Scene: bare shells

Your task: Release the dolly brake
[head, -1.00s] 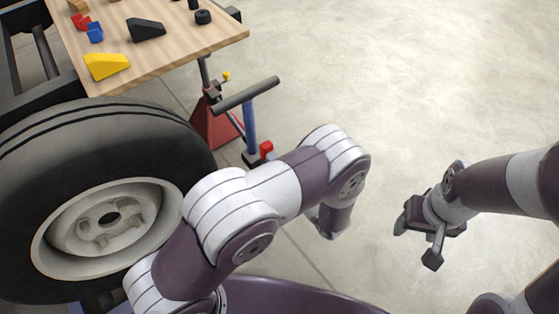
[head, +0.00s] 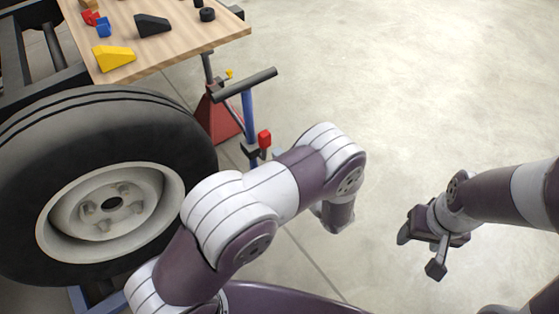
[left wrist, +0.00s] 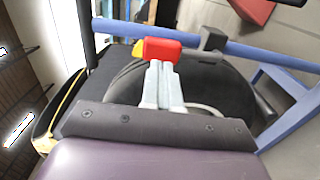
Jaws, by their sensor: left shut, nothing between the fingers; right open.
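The dolly's red brake lever (head: 265,139) stands up low beside the blue post (head: 248,115), right of the wheel. In the left wrist view the red lever (left wrist: 160,50), with a yellow piece at its left, is just beyond my left gripper (left wrist: 158,66). The left fingers are shut with nothing between them. Their tips overlap the red lever's lower edge; I cannot tell whether they touch. In the head view my left gripper is hidden behind my own arm. My right gripper (head: 421,250) is open and empty over bare floor at the right.
A large tyre (head: 190,140) on a pale rim fills the left. The dolly's black-gripped handle (head: 244,83) tops the post, near a red stand (head: 217,118). A wooden table (head: 185,45) holds wedges and small parts. Blue tubing (left wrist: 260,50) crosses the left wrist view. Floor at right is clear.

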